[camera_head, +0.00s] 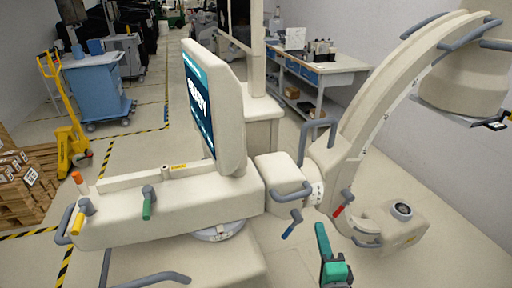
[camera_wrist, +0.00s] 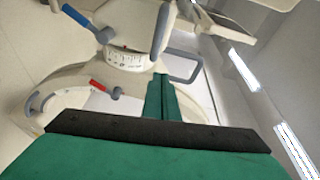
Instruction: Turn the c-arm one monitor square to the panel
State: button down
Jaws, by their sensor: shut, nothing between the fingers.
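The c-arm monitor (camera_head: 229,115) stands upright on the cream c-arm body (camera_head: 190,210) in the head view. Its lit dark-blue screen (camera_head: 199,105) with white lettering faces left and is seen at a steep slant. I cannot tell which surface is the panel. My green gripper (camera_head: 321,230) is to the right of and below the monitor, clearly apart from it. It is shut and empty. In the wrist view my gripper (camera_wrist: 160,85) points toward the c-arm's joint with a graduated white ring (camera_wrist: 130,60); the monitor cannot be made out there.
The curved c-arm (camera_head: 375,85) rises at right, with grey handles and blue and red levers near its joint (camera_head: 285,178). A second monitor (camera_head: 240,22) stands behind. A blue cart (camera_head: 95,85), yellow pallet jack (camera_head: 70,140) and workbench (camera_head: 325,68) are farther back.

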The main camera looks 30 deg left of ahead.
aim_at(243, 134)
jog(key=s+a+r+n+g+y, duration=0.1)
jog(key=a+r+n+g+y, duration=0.15)
jog(key=r, duration=0.65)
jog(key=s+a+r+n+g+y, duration=0.15)
jog(key=r+g, duration=0.25)
jog(key=r, duration=0.5)
jog(key=s+a+r+n+g+y, duration=0.1)
jog(key=a+r+n+g+y, duration=0.15)
jog(key=r, duration=0.65)
jog(key=a, duration=1.1)
jog(key=shift+a+r+y, duration=0.25)
jog(key=shift+a+y, duration=0.15)
jog(key=shift+y, duration=0.05)
jog(key=shift+s+a, duration=0.8)
jog(key=shift+s, duration=0.05)
jog(key=shift+w+d, duration=0.1)
